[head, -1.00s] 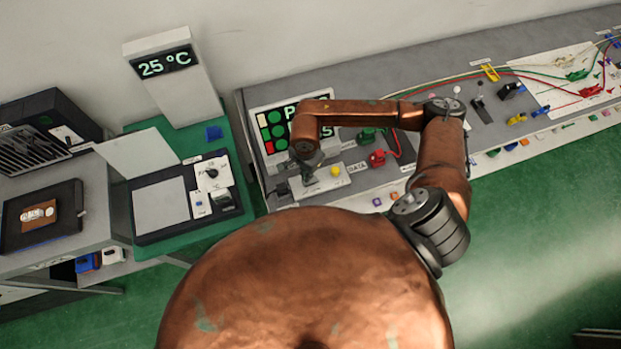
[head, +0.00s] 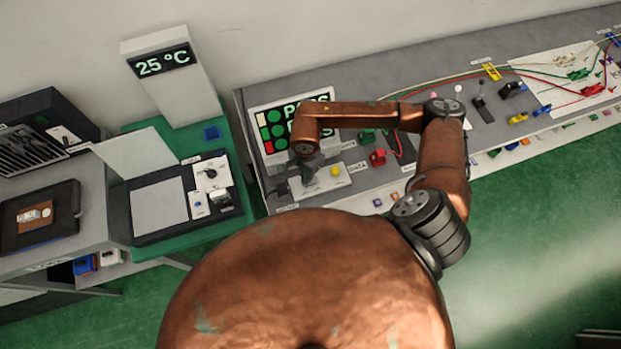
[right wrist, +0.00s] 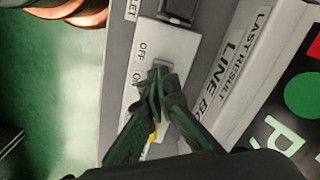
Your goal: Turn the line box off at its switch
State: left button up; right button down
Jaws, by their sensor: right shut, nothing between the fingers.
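The line box's pale switch plate (right wrist: 172,50) fills the middle of the right wrist view, marked OFF toward the top and ON below. It also shows in the head view (head: 345,178) with a yellow round button (head: 335,171) on it. My right gripper (right wrist: 157,76) is shut and empty, its fingertips over the plate beside the OFF and ON marks. The switch is mostly hidden by the fingertips, so I cannot tell its position or whether they touch it. In the head view the right gripper (head: 308,172) hangs at the plate's left part. My left gripper is out of view.
A green-based instrument (head: 215,225) stands left.

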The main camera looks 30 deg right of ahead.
jog(key=shift+f, duration=0.2)
jog(key=shift+r+p, duration=1.35)
jog(key=shift+r, duration=2.2)
jog(key=shift+s+f, duration=0.1)
